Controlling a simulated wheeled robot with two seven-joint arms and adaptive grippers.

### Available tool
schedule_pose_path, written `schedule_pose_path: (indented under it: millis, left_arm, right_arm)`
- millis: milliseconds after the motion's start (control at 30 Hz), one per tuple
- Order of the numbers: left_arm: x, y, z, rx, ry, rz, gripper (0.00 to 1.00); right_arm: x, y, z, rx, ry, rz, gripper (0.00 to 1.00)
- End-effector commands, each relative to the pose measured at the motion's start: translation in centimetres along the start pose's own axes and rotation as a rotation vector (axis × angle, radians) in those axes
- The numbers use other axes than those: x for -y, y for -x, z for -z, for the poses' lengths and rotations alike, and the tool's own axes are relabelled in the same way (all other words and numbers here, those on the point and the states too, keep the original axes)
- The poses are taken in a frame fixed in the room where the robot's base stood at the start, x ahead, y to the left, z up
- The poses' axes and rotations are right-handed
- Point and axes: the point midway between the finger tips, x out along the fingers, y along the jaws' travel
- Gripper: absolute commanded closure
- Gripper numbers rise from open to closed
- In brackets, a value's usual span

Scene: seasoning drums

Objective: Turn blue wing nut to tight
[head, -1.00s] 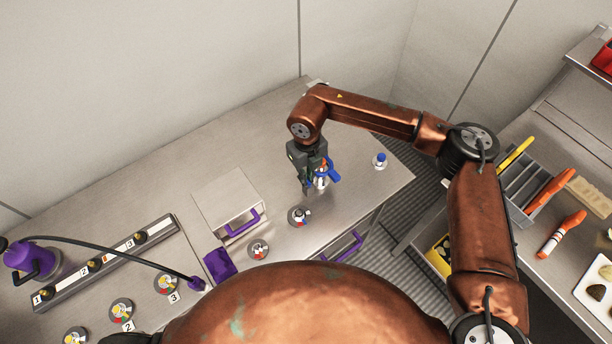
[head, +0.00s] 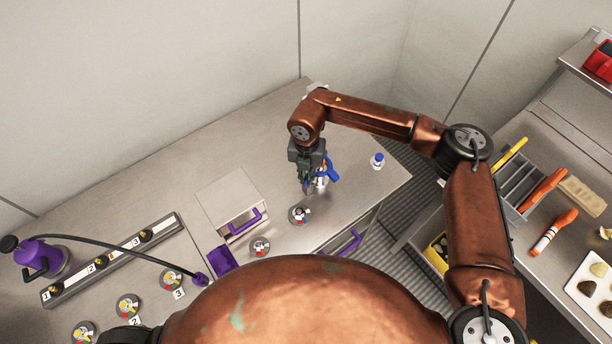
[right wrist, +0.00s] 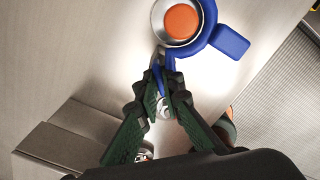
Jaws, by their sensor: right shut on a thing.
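The blue wing nut (head: 332,171) is at the right part of the steel table, partly hidden by my right gripper (head: 308,189). In the right wrist view the blue wing nut (right wrist: 229,41) rings a silver round post with an orange top (right wrist: 182,21). One blue wing sticks out to the right. My right gripper (right wrist: 163,88) points down beside the post, its green-lined fingers closed on the other blue wing near the tips. Part of that wing is hidden between the fingers. My left gripper is not in view.
A small blue-topped item (head: 377,161) stands near the table's right edge. A numbered rail (head: 115,262) lies further left.

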Motion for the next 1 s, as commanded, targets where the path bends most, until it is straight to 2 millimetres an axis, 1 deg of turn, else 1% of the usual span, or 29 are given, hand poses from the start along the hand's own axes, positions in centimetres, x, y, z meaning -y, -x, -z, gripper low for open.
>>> schedule_pose_path:
  millis: [167,567,600,833,1000]
  left_arm:
    - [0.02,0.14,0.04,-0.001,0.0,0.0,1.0]
    - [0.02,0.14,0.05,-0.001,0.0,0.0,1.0]
    - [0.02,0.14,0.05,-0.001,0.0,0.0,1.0]
    - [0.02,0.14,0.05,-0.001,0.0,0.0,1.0]
    - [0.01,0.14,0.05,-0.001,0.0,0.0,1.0]
  right_arm:
    - [-0.02,-0.03,0.17,-0.003,-0.029,0.001,1.0]
    - [-0.02,-0.08,0.2,-0.004,-0.035,0.001,1.0]
    - [-0.02,-0.08,0.2,-0.005,-0.034,0.001,0.92]
    - [0.0,-0.05,0.12,-0.003,-0.035,0.0,0.77]
    - [0.0,-0.03,0.07,-0.002,-0.036,0.0,0.75]
